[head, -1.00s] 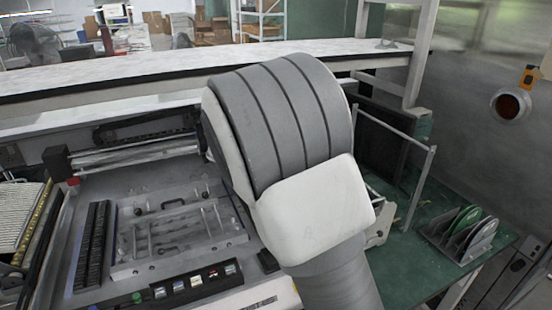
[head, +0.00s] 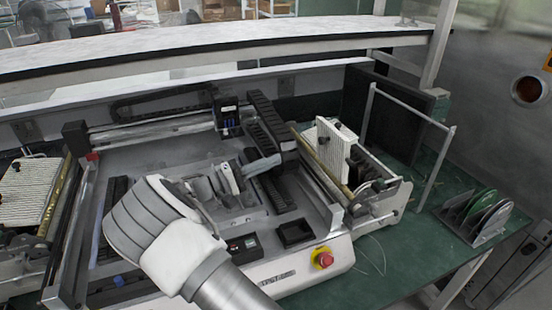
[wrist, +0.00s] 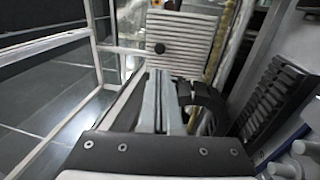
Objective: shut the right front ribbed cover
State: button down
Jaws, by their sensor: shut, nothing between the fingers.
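A pale ribbed cover (head: 336,140) with a dark knob stands raised, steeply tilted, on the feeder at the right of the machine in the head view. In the wrist view the ribbed cover (wrist: 192,42) is ahead of the fingers, its round black knob near its lower left. My gripper (head: 272,162) is shut and empty, to the left of the cover in the head view and pointing towards it. In the wrist view its fingertips (wrist: 158,76) lie together just below the cover's lower edge in the picture; I cannot tell whether they touch anything.
A black ribbed beam (head: 272,125) runs across the machine close to my gripper. A red emergency button (head: 322,258) is at the front. A metal frame (head: 410,120) and a rack of discs (head: 480,215) stand right. Another ribbed cover (head: 30,188) lies at far left.

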aim_at(320, 140)
jog(key=p+x, duration=0.1)
jog(key=x, duration=1)
jog(key=shift+d, duration=0.2)
jog(key=shift+r, duration=0.1)
jog(key=shift+w+d+r+y+p, duration=0.2)
jog(key=shift+d+r+y+p, duration=0.25)
jog(key=shift+d+y+p, duration=0.05)
jog(key=w+d+f+g+y+p, duration=0.1)
jog(key=w+d+g+y+p, duration=0.1)
jog(key=d+y+p, duration=0.2)
jog(key=w+d+f+g+y+p, duration=0.2)
jog(key=d+y, duration=0.6)
jog(key=d, duration=0.4)
jog(key=shift+w+d+g+p, duration=0.35)
jog(key=shift+w+p, duration=0.3)
jog(key=shift+p, duration=0.25)
